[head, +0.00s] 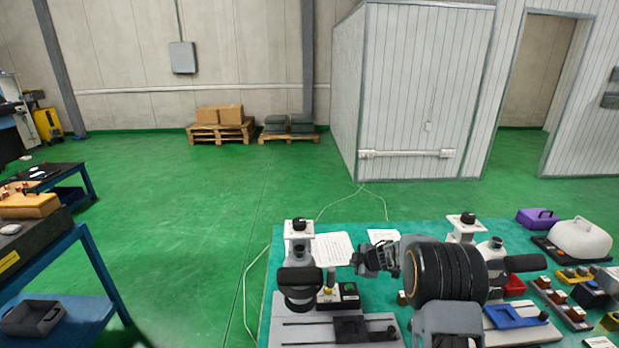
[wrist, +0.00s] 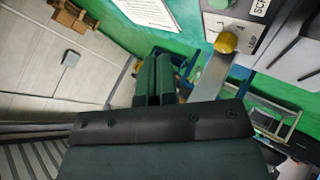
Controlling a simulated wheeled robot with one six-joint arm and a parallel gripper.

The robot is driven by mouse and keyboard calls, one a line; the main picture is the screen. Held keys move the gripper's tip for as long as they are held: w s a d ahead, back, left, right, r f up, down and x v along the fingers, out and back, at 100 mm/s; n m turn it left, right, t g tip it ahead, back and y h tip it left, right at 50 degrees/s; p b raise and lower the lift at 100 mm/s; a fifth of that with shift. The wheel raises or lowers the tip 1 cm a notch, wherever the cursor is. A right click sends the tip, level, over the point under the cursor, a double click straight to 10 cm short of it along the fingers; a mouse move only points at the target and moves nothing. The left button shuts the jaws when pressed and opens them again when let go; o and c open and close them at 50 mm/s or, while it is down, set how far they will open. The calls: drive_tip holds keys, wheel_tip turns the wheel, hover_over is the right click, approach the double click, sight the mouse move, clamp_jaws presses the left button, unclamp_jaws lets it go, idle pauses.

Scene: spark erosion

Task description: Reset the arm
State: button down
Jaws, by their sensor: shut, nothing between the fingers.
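My arm reaches over the green work table (head: 262,325) in the head view, with its dark links across the right of the middle. My gripper (head: 362,259) points to the left above the table, near the white papers. In the wrist view the two dark green fingers of my gripper (wrist: 155,78) lie side by side, shut and empty.
A grey and white device (head: 299,250) stands left of my gripper, a second one (head: 467,228) behind my arm. White papers (head: 333,248) lie between them. A white container (head: 580,238) and a purple box (head: 537,217) stand at right.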

drive_tip(key=s+d+r+m+h, duration=0.2)
drive_tip(key=s+d+m+h, duration=0.3)
drive_tip(key=d+m+h, duration=0.25)
drive_tip(key=s+d+r+m+g+h, duration=0.15)
drive_tip(key=s+r+m, duration=0.3)
drive_tip(key=s, duration=0.45)
drive_tip(key=s+a+r+m+y, duration=0.1)
drive_tip(key=s+a+r, duration=0.2)
drive_tip(key=s, duration=0.4)
drive_tip(key=s+a+r+m+g+y, duration=0.1)
drive_tip(key=s+a+r+m, duration=0.1)
drive_tip(key=s, duration=0.5)
drive_tip(key=s+a+r+m+g+y, duration=0.1)
drive_tip(key=s+a+r+y, duration=0.1)
drive_tip(key=s+a+r, duration=0.3)
drive_tip(key=shift+s+a+m, duration=0.3)
drive_tip(key=shift+s+m, duration=0.1)
drive_tip(key=shift+s, duration=0.8)
drive_tip(key=c, duration=1.8)
unclamp_jaws()
